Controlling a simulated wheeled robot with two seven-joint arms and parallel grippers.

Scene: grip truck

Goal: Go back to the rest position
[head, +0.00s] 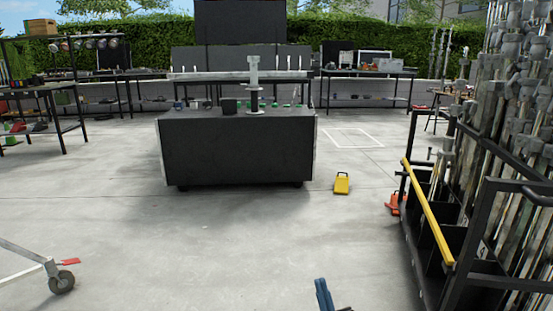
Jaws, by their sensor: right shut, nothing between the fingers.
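The tip of my right gripper (325,296) shows at the bottom edge, right of centre, as blue fingers set close together. It is shut with nothing held, above bare concrete floor and touching nothing that I can see. The rest of its arm is mostly below the picture. My left gripper is not in view.
A dark cart (238,150) with small items on top stands ahead. A yellow object (342,183) lies on the floor beside it. A rack of poles (430,215) with a yellow bar fills the right. A caster wheel (61,282) is at lower left.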

